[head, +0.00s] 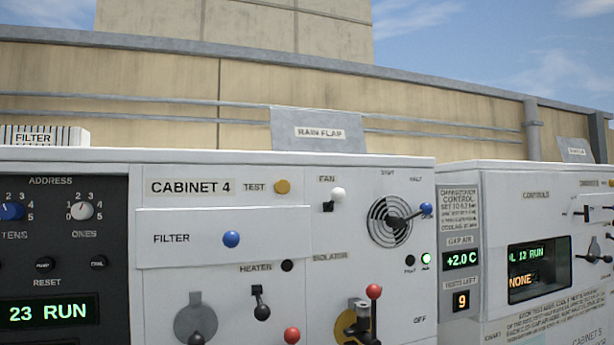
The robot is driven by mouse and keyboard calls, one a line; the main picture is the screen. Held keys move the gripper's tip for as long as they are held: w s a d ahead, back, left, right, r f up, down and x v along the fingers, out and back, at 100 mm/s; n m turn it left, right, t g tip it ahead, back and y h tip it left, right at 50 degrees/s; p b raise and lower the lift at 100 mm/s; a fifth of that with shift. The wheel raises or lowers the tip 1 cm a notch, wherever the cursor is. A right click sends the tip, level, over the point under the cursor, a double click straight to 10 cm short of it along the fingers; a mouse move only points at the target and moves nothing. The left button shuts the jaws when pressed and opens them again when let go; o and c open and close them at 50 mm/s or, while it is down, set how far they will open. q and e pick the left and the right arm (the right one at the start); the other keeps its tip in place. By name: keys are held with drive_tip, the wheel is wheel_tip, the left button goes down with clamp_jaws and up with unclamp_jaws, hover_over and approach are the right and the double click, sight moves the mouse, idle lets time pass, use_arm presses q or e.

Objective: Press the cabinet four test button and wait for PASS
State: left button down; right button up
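The front of cabinet four (160,300) fills the middle of the head view, with a "CABINET 4" label (190,187) at its upper left. The amber test button (282,187) is right of the word TEST, near the top edge of the panel. Nothing covers the button. A display (525,268) on the control panel at the right shows green text ending in "RUN" and amber "NONE". No display in view reads PASS. Neither of my grippers is in view.
A dark address panel (62,255) is at left. A "tests left" counter (461,300) shows 9.

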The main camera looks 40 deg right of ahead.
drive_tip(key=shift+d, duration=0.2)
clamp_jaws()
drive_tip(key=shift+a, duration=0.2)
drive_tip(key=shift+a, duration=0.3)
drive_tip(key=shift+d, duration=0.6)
